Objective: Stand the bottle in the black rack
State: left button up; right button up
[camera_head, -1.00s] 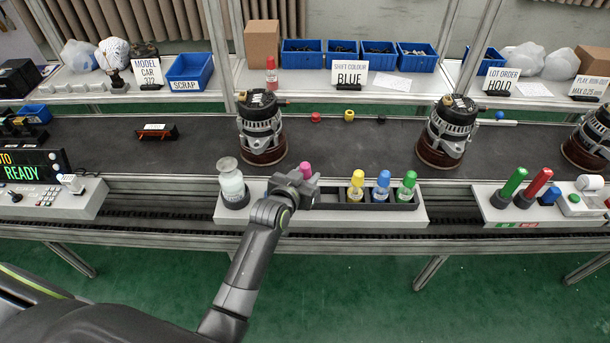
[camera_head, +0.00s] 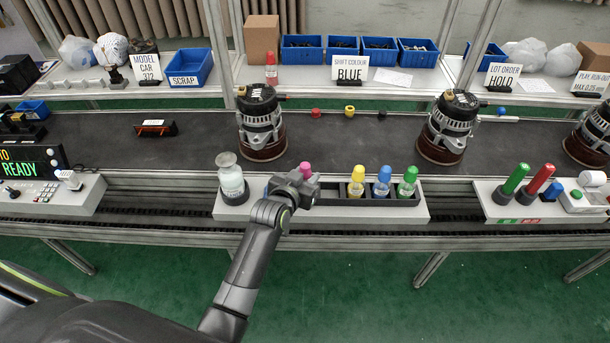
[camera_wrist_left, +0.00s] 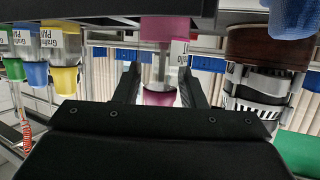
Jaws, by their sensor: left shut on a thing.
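A bottle with a pink cap (camera_head: 305,168) stands at the left end of the black rack (camera_head: 333,193); my gripper hides most of it. My left gripper (camera_head: 312,187) is shut on this bottle from the near side. In the left wrist view, which is upside down, the pink bottle (camera_wrist_left: 163,70) is between the two fingers (camera_wrist_left: 162,85), with a clear middle and pink at both ends. Its foot end meets the dark edge of the rack; I cannot tell whether it is fully seated. My right gripper is not in view.
Bottles with yellow (camera_head: 357,174), blue (camera_head: 383,175) and green (camera_head: 408,176) caps stand in the rack's right part. Alternators (camera_head: 262,125) stand on the conveyor behind. A sign (camera_head: 349,69) reads BLUE.

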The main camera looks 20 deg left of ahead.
pick_arm(q)
jog(key=shift+f, duration=0.35)
jog(key=shift+s+f, duration=0.15)
jog(key=shift+f, duration=0.1)
dwell(1.8)
jog(key=o, duration=1.1)
jog(key=shift+r, duration=0.15)
jog(key=shift+s+r+p, duration=0.3)
jog(key=shift+s+p, duration=0.05)
jog(key=shift+p, duration=0.25)
jog(key=p+v, duration=0.6)
jog(key=v, duration=1)
jog(key=shift+s+a+p, duration=0.15)
jog(key=shift+s+p, duration=0.05)
jog(key=shift+p, duration=0.1)
